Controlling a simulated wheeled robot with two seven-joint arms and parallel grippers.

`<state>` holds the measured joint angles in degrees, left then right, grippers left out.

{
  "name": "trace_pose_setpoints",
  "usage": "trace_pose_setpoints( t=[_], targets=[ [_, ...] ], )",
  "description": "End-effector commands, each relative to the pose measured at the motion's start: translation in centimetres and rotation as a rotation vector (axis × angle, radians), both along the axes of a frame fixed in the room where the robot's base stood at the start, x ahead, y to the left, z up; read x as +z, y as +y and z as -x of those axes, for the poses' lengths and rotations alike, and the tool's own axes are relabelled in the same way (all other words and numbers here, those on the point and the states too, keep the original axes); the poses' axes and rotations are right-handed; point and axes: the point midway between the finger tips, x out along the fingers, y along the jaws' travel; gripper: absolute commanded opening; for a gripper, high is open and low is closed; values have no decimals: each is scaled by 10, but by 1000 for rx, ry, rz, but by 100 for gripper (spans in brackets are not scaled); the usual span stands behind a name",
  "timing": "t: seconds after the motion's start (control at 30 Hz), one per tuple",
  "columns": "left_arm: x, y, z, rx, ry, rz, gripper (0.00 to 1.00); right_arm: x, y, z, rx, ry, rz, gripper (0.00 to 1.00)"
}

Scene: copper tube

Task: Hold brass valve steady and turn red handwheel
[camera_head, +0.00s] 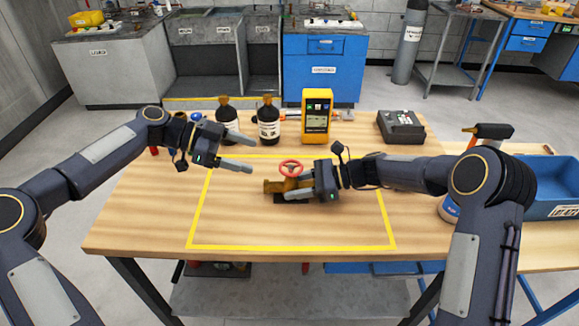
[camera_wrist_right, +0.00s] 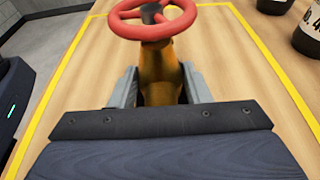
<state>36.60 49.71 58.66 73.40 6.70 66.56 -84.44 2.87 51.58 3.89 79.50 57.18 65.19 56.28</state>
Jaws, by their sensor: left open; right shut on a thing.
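The brass valve (camera_head: 273,186) lies on the wooden table inside the yellow tape outline. Its red handwheel (camera_head: 291,168) sits on top, facing up. My right gripper (camera_head: 291,189) is shut on the valve body from the right. In the right wrist view the brass body (camera_wrist_right: 160,75) stands between the two fingers, and the red handwheel (camera_wrist_right: 187,23) is just beyond and above them. My left gripper (camera_head: 250,154) is open and empty, above the table to the upper left of the handwheel, apart from it. The right gripper hides part of the valve in the head view.
Two dark bottles (camera_head: 268,122) and a yellow meter (camera_head: 317,116) stand behind the taped area. A dark grey device (camera_head: 400,127) sits at the back right. A blue bin (camera_head: 552,183) is at the far right. The taped area's front is clear.

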Motion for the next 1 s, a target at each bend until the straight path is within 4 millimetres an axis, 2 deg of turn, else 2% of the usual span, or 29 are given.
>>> trace_pose_setpoints(
  t=[0.17, 0.4, 0.6, 0.77, 1.0],
  targets=[
    [-10, -22, 2, -11, 2, -1, 76, -1, -1, 0, -1, 0, 2, 30],
    [-28, -68, 1, -9, 2, 0, 76, -1, -1, 0, -1, 0, 2, 30],
    [-40, -96, 0, -7, 2, -1, 76, -1, -1, 0, -1, 0, 2, 30],
    [-44, -107, -1, -6, 1, -1, 76, -1, -1, 0, -2, -1, 2, 30],
    [-45, -109, -1, -4, 2, -1, 76, -1, -1, 0, -2, -1, 2, 30]
  ],
)
